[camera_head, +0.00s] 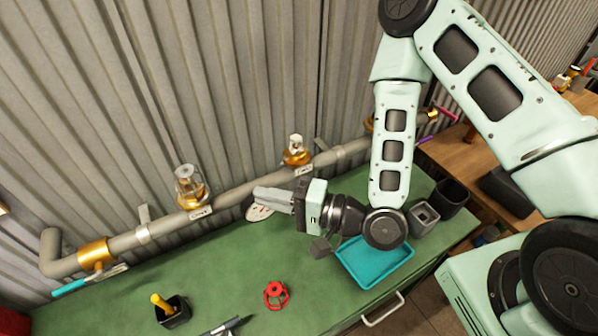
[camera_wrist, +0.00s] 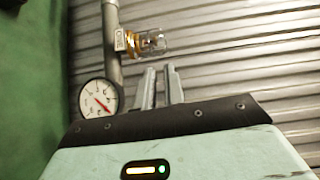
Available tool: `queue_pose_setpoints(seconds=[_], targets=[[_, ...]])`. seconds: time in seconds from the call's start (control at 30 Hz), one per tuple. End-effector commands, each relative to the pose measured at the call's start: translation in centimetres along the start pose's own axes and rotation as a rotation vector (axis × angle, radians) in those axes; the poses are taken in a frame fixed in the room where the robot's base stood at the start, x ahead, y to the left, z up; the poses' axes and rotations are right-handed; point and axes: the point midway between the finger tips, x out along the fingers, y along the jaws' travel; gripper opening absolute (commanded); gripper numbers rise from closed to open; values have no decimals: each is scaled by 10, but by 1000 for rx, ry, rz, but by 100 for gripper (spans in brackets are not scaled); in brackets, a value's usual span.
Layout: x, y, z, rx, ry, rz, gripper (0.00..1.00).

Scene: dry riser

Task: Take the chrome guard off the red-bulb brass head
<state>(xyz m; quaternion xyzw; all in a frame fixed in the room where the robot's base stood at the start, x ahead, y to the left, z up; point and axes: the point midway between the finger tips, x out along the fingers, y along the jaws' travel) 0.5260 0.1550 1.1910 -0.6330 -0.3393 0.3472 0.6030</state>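A brass head (camera_head: 190,193) with a pale, see-through chrome guard (camera_head: 184,173) stands upright on the grey pipe at the left. In the wrist view a brass head (camera_wrist: 132,42) carries a similar guard (camera_wrist: 153,42), with a tag beside it. A second brass head (camera_head: 297,158) with a pale top is farther right on the pipe. I cannot make out bulb colours clearly. My gripper (camera_head: 258,194) points left in front of the pipe, between these two heads. In the wrist view its fingers (camera_wrist: 161,75) are apart with an empty gap; they touch no head.
A dial gauge (camera_head: 260,211) hangs by the pipe close to my fingers. The green bench holds a teal tray (camera_head: 350,270), a red ring-shaped part (camera_head: 276,294), a black cup (camera_head: 172,312) and dark bins (camera_head: 452,195). Corrugated wall (camera_head: 220,80) stands behind the pipe.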

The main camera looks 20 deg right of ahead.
Motion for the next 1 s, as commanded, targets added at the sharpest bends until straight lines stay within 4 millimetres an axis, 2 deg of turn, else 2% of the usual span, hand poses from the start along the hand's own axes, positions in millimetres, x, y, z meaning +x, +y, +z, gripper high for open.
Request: queue_pose_setpoints(seconds=[0.1,0.37,0.87,1.0], targets=[[-3,-5,-2,37,20,-31,11],[3,-2,-3,33,22,-35,11],[57,0,-3,28,21,-36,11],[64,0,-6,28,20,-36,11]])
